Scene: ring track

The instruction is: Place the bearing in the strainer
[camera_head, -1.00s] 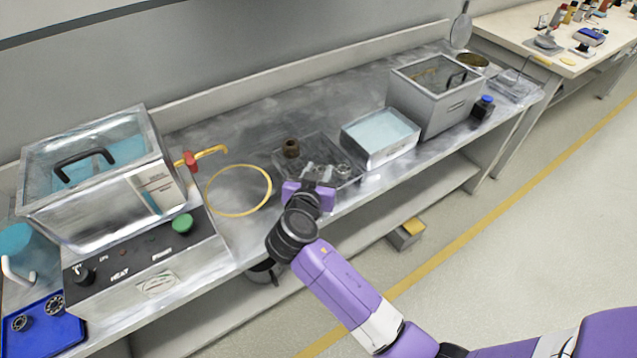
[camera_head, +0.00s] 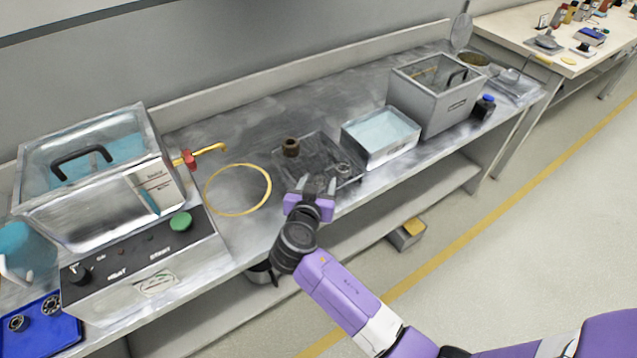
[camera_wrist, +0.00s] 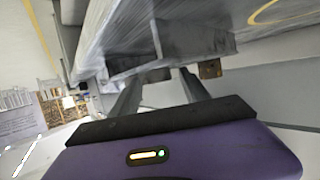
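A small metal ring that looks like a bearing (camera_head: 343,169) lies at the right part of a dark, shallow wire tray (camera_head: 318,150) on the steel bench. My gripper (camera_head: 318,184) is at the front edge of this tray, left of and nearer than the ring. Its two fingers stand apart with nothing seen held; they also show apart in the wrist view (camera_wrist: 158,92). Two more bearings (camera_head: 17,323) (camera_head: 52,304) lie in a blue tray (camera_head: 68,335) at lower left. A round, long-handled strainer-like disc (camera_head: 461,30) stands against the wall at the far right end.
A brown cylinder (camera_head: 290,147) is at the tray's back left. A water-filled basin (camera_head: 376,154) and a grey tank (camera_head: 450,108) stand to the right. A clear-lidded bath (camera_head: 95,205) stands left, with a yellow ring (camera_head: 268,190) beside it. The bench's back middle is clear.

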